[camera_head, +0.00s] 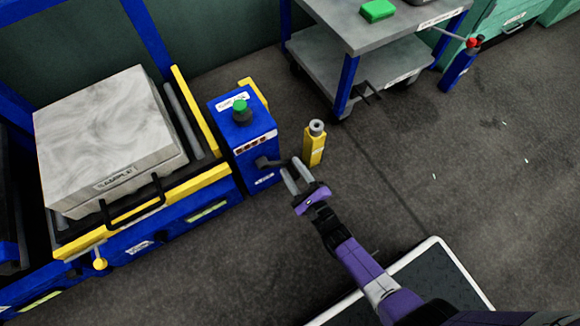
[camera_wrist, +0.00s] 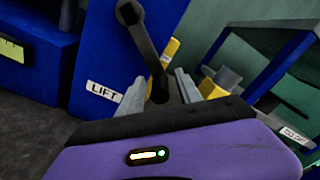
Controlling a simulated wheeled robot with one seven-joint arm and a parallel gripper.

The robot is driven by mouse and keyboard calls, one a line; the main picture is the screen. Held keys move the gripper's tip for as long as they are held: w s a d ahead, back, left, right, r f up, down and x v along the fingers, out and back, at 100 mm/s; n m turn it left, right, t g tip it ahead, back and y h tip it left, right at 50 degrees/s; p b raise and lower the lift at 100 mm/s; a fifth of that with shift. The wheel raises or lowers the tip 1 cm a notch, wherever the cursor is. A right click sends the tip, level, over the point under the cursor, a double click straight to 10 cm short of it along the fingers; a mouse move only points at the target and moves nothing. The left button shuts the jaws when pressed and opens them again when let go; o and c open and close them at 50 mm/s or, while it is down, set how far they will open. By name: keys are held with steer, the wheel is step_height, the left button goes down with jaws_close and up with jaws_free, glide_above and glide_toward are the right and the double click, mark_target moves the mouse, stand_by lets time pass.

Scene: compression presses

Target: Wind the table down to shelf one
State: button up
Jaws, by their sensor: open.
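The blue control box (camera_head: 243,150) has a green button on top and a dark crank (camera_head: 268,162) on its side. In the wrist view the crank (camera_wrist: 143,40) comes down from its hub beside a "LIFT" label (camera_wrist: 103,91). My gripper (camera_head: 291,170) is open at the crank. In the wrist view the crank's lower end lies between the fingers (camera_wrist: 160,90); I cannot tell if they touch it. The yellow-edged table (camera_head: 195,190) left of the box has rollers and bears a large grey block (camera_head: 105,130) with a black handle. Shelf one is not clearly identifiable.
A yellow post (camera_head: 314,148) with a grey top stands just beyond my gripper. A grey two-level cart (camera_head: 390,60) stands at the back with a green block (camera_head: 378,10) on it. A black mat with a white rim (camera_head: 437,241) lies at the lower right. The middle floor is clear.

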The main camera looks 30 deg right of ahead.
jaws_close()
stand_by(1.4)
